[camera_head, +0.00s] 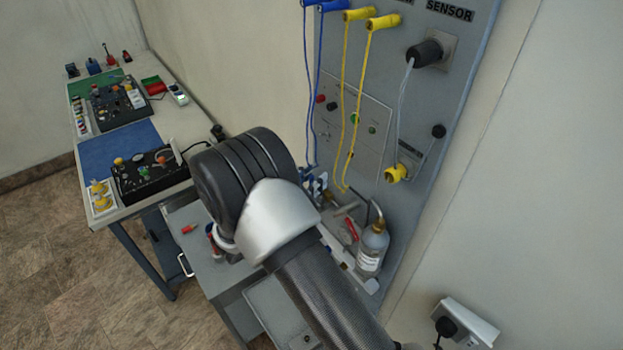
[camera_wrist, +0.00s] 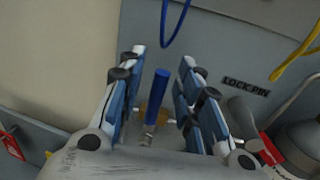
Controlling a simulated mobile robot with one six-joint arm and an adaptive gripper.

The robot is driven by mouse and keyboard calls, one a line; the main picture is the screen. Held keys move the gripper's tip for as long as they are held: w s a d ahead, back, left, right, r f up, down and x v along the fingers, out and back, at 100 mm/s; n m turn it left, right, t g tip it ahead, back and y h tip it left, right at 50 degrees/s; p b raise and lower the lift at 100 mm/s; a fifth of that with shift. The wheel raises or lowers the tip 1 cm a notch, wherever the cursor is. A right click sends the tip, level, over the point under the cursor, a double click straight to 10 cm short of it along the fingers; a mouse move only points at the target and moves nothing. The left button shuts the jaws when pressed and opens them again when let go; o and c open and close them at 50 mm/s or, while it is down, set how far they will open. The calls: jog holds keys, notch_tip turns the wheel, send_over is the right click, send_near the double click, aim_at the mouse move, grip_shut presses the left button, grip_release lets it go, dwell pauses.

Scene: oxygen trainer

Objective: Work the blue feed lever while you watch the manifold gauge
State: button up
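The blue feed lever (camera_wrist: 157,98) stands upright in the wrist view, with a metal stem and a brass-coloured base below it. My gripper (camera_wrist: 163,60) is open, with one blue-and-grey finger on each side of the lever. A gap shows between each finger and the lever, so the fingers do not appear closed on it. In the head view my arm hides most of this spot, and only bits of the gripper (camera_head: 317,185) show beside the panel. I cannot make out the manifold gauge in either view.
A grey bottle (camera_head: 372,250) with a white label stands right of my arm, near a red handle (camera_head: 351,229). Blue cords and yellow cords (camera_head: 358,110) hang down the grey panel (camera_head: 455,85). A workbench (camera_head: 185,125) with control boxes stands at left.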

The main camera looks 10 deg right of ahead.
jog(key=shift+d, duration=0.1)
jog(key=shift+c, duration=0.3)
grip_shut()
jog(key=shift+w, duration=0.1)
dwell(0.4)
